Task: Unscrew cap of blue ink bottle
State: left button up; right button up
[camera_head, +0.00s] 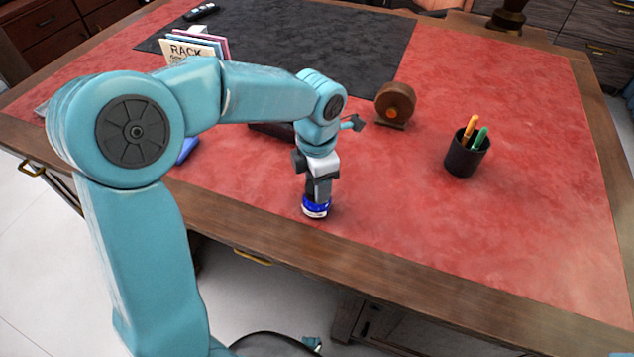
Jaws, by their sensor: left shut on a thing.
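The blue ink bottle (316,209) stands upright on the red leather desk top, near the front wooden edge. It is small, with a blue body and a white band. My left gripper (318,194) points straight down over the bottle from above, shut on its top. The fingers hide the cap, so I cannot tell whether it is loose or still seated on the bottle.
A black pen cup (465,160) with orange and green pens stands to the right. A round brown object (394,104) stands behind the gripper. Red leather right of the bottle is clear.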

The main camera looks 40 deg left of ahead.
pick_arm(q)
jog(key=shift+f, duration=0.1)
jog(key=o, duration=1.1)
notch_tip(320, 180, up, 16)
jog(key=p, duration=0.2)
jog(key=shift+r+p, duration=0.2)
jog(key=shift+p, duration=0.2)
